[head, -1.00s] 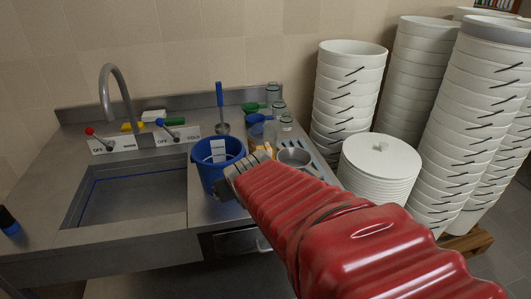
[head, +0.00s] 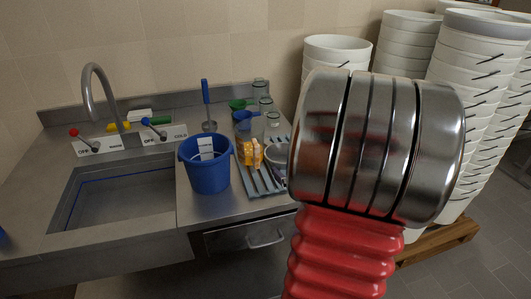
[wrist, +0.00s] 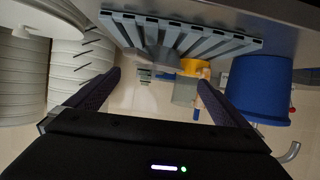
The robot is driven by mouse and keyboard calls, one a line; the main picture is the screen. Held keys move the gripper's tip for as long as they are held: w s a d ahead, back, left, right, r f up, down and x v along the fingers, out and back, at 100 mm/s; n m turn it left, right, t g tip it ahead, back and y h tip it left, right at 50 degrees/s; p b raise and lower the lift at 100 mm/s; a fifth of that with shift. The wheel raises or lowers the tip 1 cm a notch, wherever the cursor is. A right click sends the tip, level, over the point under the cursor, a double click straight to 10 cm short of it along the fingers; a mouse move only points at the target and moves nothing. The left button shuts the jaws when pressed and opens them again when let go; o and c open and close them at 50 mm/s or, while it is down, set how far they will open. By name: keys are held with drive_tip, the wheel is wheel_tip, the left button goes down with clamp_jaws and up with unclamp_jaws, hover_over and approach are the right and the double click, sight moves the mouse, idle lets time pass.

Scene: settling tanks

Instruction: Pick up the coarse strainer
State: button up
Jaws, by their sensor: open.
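I cannot tell for sure which item is the coarse strainer. In the head view, a blue strainer-like cup with a handle (head: 243,121) and a green one (head: 237,105) stand at the back of the counter, beside glass jars. A metal pan (head: 275,152) is partly hidden behind my arm. My gripper (wrist: 158,78) shows only in the wrist view, with its two dark fingers wide apart and nothing held between them. Beyond the fingers are a yellow item (wrist: 195,67) and a grey cylinder (wrist: 184,91).
A blue bucket (head: 207,170) stands beside the sink (head: 120,195). A slatted rack (head: 262,182) lies right of it, with orange-yellow items on it. A long blue-handled ladle (head: 206,100) leans behind. Stacked white buckets (head: 482,110) crowd the right. Several glass jars (head: 266,104) stand behind.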

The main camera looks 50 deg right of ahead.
sight(283, 157)
drive_tip(key=shift+s+d+f, duration=0.1)
idle(0.3)
drive_tip(key=x, duration=0.8)
drive_tip(key=shift+w, duration=0.25)
drive_tip(key=shift+f, duration=0.1)
drive_tip(key=shift+r+x, duration=0.2)
drive_tip(key=shift+x, duration=2.45)
drive_tip(key=shift+w, duration=0.1)
drive_tip(key=shift+c, duration=0.5)
drive_tip(key=c, duration=0.8)
drive_tip(key=shift+r, duration=0.15)
